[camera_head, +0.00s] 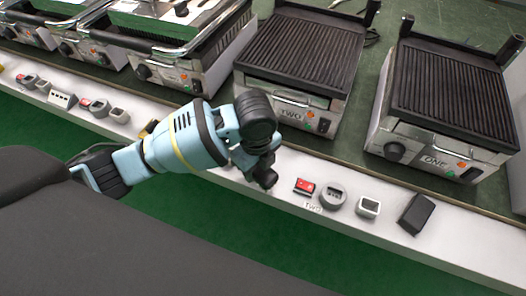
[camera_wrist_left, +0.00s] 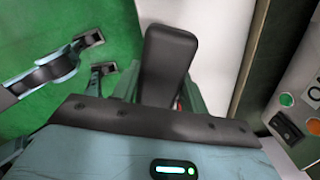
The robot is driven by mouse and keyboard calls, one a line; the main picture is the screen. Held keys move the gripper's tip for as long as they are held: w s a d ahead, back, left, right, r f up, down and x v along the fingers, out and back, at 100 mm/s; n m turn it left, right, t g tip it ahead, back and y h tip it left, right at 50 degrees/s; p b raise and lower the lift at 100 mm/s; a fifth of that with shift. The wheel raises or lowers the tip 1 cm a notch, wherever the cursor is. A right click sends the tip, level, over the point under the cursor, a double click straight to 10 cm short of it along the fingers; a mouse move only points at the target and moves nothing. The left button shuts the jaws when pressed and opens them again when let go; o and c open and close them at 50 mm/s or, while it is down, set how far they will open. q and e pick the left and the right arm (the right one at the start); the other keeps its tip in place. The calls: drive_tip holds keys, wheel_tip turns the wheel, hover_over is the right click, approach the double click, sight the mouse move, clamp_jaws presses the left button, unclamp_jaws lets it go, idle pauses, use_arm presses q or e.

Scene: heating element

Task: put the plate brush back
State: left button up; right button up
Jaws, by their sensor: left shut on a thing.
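My left gripper reaches over the white ledge in front of the grill marked TWO (camera_head: 295,60); its hand shows in the head view (camera_head: 258,165), with the fingers mostly hidden behind the wrist. In the left wrist view my left gripper (camera_wrist_left: 160,98) is shut on a long, dark, rounded block, which I take to be the plate brush (camera_wrist_left: 168,55). The block lies between the fingers and sticks out beyond them. Its bristles, if any, are not visible. Whether it touches the ledge I cannot tell. My right gripper is not in view.
The white ledge (camera_head: 460,250) carries a red item (camera_head: 304,187), a round grey holder (camera_head: 333,196), a grey square holder (camera_head: 368,207) and a black block (camera_head: 416,213). The grill marked ONE (camera_head: 455,95) stands right. More grills and small ledge items are at left. Green floor lies in front.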

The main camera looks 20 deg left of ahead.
use_arm(q)
drive_tip(key=w, duration=0.2)
drive_tip(key=w+a, duration=0.1)
drive_tip(key=w, duration=0.2)
drive_tip(key=w+b, duration=0.1)
drive_tip(key=w, duration=0.1)
drive_tip(key=shift+w+a+f, duration=0.15)
drive_tip(key=shift+w+f, duration=0.05)
drive_tip(key=shift+f, duration=0.15)
drive_tip(key=shift+s+f+b, duration=0.1)
drive_tip(key=shift+f+b, duration=0.4)
drive_tip(key=shift+f, duration=1.25)
drive_tip(key=shift+f, duration=0.15)
drive_tip(key=o, duration=1)
drive_tip(key=shift+c, duration=0.2)
